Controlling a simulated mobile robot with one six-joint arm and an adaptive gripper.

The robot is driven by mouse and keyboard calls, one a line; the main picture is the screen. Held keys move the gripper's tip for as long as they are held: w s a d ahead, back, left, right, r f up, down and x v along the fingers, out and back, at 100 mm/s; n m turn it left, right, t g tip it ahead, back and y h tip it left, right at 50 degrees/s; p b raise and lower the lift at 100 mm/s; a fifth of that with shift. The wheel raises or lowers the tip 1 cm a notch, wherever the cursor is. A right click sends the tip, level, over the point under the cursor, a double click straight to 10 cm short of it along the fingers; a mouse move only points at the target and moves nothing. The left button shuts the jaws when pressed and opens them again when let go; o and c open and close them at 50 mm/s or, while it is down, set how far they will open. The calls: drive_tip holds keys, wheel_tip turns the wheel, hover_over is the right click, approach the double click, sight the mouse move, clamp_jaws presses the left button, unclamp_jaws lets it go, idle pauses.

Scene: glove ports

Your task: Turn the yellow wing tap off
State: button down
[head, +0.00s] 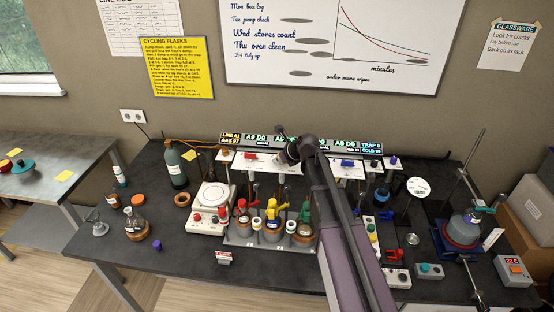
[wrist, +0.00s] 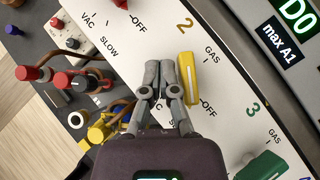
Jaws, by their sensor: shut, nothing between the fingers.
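The yellow wing tap (wrist: 188,78) sits on the white panel (wrist: 230,125) in the wrist view, beside a large 2. Its long wing runs roughly up and down the picture, with the GAS label at its upper right and the OFF label at its lower right. My gripper (wrist: 160,66) is shut and empty, its fingertips just left of the wing. I cannot tell whether they touch it. The fingers partly cover the other labels of this tap. In the head view my gripper (head: 289,153) is at the panel, and my arm hides the yellow tap.
A green tap (wrist: 262,168) marked 3 lies at the lower right of the wrist view. A lit display (wrist: 297,15) stands behind the panel. Red (head: 242,205) and yellow (head: 272,208) fittings top flasks in front of the panel. A white hotplate (head: 212,196) stands left.

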drive_tip(key=s+a+r+p, duration=0.7)
drive_tip(key=s, duration=0.1)
idle(0.5)
idle(0.5)
